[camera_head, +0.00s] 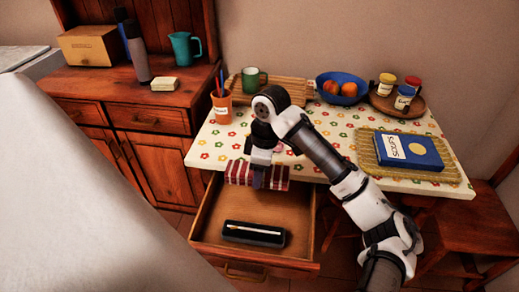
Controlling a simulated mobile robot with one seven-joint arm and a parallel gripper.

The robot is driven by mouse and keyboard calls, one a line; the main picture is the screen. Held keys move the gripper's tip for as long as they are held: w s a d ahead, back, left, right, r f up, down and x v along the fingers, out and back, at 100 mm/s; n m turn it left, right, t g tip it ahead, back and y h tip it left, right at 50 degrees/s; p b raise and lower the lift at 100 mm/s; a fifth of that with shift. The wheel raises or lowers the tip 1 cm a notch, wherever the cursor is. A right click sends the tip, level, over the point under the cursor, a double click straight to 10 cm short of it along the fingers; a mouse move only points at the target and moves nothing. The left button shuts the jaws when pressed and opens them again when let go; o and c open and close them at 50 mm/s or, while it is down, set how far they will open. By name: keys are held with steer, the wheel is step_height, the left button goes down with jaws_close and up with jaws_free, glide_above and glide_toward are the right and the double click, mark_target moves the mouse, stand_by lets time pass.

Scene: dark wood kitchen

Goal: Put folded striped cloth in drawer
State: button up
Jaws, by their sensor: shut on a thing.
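The folded striped cloth (238,172), red and white, hangs level at the back of the open drawer, by the table's front edge. My gripper (258,178) is shut on the cloth from above, with the cloth sticking out on both sides of the fingers. The drawer (212,222) is pulled out from under the table. A black case (253,234) with a light stick-like item on it lies near the drawer's front. I cannot tell the cloth's exact height above the drawer floor.
The table (336,141) has a flowered cover. On it stand an orange cup (222,104), a green mug (250,79), a blue fruit bowl (327,89), a tray with jars (397,102) and a blue book (408,150) on a woven mat. A wooden cabinet (150,120) stands left.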

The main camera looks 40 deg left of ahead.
mark_target(258, 212)
step_height(258, 212, down, 15)
steer(key=shift+f+p, duration=0.15)
steer(key=shift+p, duration=0.25)
steer(key=shift+f, duration=0.15)
steer(key=o, duration=1)
steer(key=r, duration=0.4)
steer(key=d+r, duration=0.1)
steer(key=r, duration=0.3)
steer(key=w+r+b, duration=0.1)
steer(key=r, duration=0.3)
steer(key=shift+d+r, duration=0.15)
